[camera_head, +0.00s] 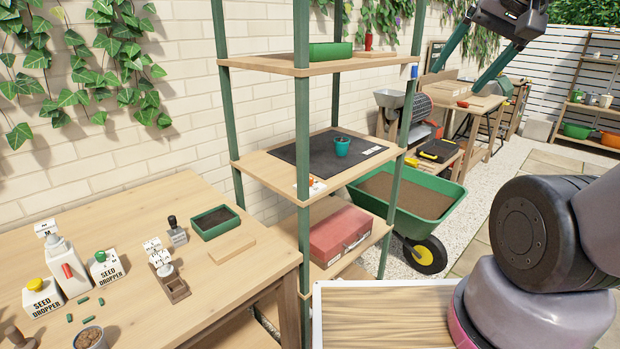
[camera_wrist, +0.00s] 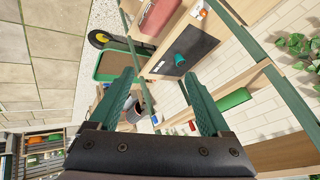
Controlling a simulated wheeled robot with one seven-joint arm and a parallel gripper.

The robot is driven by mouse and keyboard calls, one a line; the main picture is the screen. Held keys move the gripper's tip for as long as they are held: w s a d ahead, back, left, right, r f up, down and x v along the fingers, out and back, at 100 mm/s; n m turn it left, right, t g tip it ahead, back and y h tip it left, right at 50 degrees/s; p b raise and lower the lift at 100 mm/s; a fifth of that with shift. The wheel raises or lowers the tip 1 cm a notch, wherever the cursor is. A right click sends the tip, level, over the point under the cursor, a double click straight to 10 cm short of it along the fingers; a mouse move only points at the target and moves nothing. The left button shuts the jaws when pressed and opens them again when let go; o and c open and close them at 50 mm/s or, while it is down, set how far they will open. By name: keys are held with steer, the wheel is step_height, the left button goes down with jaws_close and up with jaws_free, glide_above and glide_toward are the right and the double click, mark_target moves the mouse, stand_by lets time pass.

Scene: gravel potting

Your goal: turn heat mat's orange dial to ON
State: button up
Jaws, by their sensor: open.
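The black heat mat (camera_head: 297,158) lies on the middle shelf of a green-posted rack, with a teal pot (camera_head: 342,146) standing on it. A small white control with an orange dial (camera_head: 310,182) sits at the shelf's front left, beside a green post. The dial's setting is too small to read. The mat (camera_wrist: 205,45) and pot (camera_wrist: 178,60) also show tilted in the wrist view. My gripper (camera_head: 458,81) is high at the upper right, well away from the dial. Its fingers (camera_wrist: 158,78) are spread and empty in the wrist view.
A green rack post (camera_head: 302,110) stands just in front of the dial. The upper shelf (camera_head: 270,65) hangs above the mat; a red case (camera_head: 340,233) lies below. A green wheelbarrow (camera_head: 425,205) stands behind the rack. A wooden bench (camera_head: 130,225) with seed droppers is at left.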

steer(key=shift+w+f, duration=0.2)
steer(key=shift+w, duration=0.1)
steer(key=c, duration=0.4)
steer(key=m+g+y, duration=0.7)
steer(key=m+y, duration=0.4)
steer(key=m, duration=0.3)
glide_toward(311, 177)
steer(key=x, duration=0.9)
steer(key=shift+s, duration=0.15)
jaws_close()
